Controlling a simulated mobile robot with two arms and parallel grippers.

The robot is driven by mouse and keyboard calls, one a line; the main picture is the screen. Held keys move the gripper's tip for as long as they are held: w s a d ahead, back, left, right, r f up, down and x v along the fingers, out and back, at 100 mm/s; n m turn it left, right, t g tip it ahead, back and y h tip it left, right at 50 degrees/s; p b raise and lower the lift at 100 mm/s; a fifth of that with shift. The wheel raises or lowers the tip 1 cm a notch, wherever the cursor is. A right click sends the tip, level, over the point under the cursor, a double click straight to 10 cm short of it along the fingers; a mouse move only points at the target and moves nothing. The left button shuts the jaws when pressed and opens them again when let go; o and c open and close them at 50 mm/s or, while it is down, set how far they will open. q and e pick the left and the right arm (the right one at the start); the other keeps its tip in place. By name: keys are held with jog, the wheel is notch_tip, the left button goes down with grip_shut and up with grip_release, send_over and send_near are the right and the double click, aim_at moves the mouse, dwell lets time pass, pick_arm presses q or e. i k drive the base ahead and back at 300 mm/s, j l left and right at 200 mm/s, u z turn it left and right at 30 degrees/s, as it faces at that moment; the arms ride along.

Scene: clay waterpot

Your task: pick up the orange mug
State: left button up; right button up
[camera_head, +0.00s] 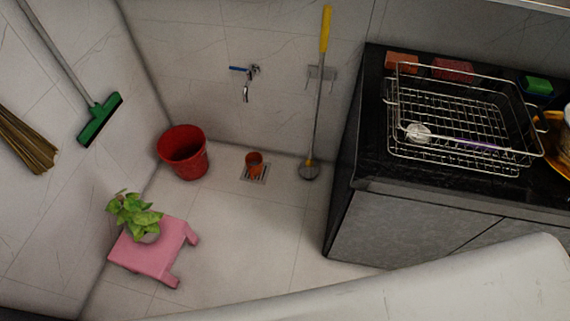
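A small orange-brown mug (254,161) stands on the floor near the back wall. It is on or just at the edge of a square metal drain grate (262,176), below a wall tap (247,82). Its opening faces up, and I cannot make out its handle. Neither of my grippers shows in the head view.
A red bucket (183,153) stands left of the mug. A long-handled tool (318,115) leans on the wall to its right. A pink stool (150,252) with a potted plant (134,212) is front left. A dark counter (366,150) holds a wire rack (460,120).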

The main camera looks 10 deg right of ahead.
aim_at(254, 159)
jog(key=i+j+z, duration=0.2)
jog(key=i, duration=0.25)
jog(key=i+j+z, duration=0.2)
jog(key=i, duration=0.3)
jog(key=i+j+z, duration=0.15)
jog(key=i+j, duration=0.2)
jog(key=i+j+z, duration=0.15)
jog(key=i, duration=0.3)
